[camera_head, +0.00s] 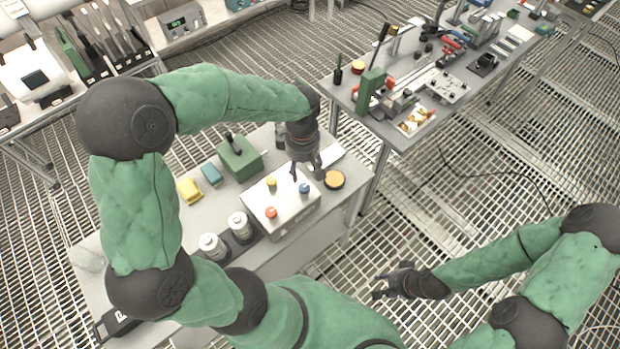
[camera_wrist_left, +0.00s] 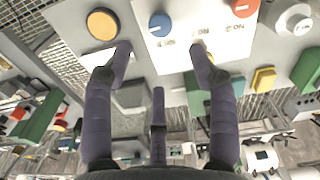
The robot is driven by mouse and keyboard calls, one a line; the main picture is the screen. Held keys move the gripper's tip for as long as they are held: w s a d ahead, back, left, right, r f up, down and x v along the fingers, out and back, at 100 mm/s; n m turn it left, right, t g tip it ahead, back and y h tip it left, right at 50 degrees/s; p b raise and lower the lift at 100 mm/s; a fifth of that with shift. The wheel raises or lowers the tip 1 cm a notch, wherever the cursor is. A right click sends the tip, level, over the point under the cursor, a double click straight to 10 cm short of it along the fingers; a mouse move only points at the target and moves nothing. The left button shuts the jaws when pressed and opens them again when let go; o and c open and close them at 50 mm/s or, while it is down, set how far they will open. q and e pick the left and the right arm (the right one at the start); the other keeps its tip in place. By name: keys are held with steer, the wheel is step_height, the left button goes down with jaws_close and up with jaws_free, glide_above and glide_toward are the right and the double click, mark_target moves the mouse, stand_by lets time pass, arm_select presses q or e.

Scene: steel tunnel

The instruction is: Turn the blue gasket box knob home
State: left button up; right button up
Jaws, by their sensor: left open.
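The gasket box (camera_head: 290,212) is a pale box on the near bench, with a blue knob (camera_head: 304,188), a yellow knob (camera_head: 271,182) and a red knob (camera_head: 271,212) on top. My left gripper (camera_head: 305,170) hangs over the box's far edge, close to the blue knob. In the left wrist view, the blue knob (camera_wrist_left: 160,24) lies beyond the open, empty fingers (camera_wrist_left: 160,60), apart from them. The yellow knob is partly covered by one finger there. My right gripper (camera_head: 388,284) is low at the right, away from the bench, with its fingers spread and empty.
A round orange-topped item (camera_head: 334,179) stands right of the box. Two silver cylinders (camera_head: 238,225), a green block (camera_head: 239,158) and small blue and yellow blocks (camera_head: 190,190) stand to its left. A second bench (camera_head: 340,88) with tools is behind right. Grated floor lies between.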

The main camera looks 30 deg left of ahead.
mark_target(304, 187)
arm_select(q)
step_height(304, 187, down, 10)
steer(key=shift+f+b, duration=0.15)
steer(key=shift+b, duration=0.7)
steer(key=c, duration=1.1)
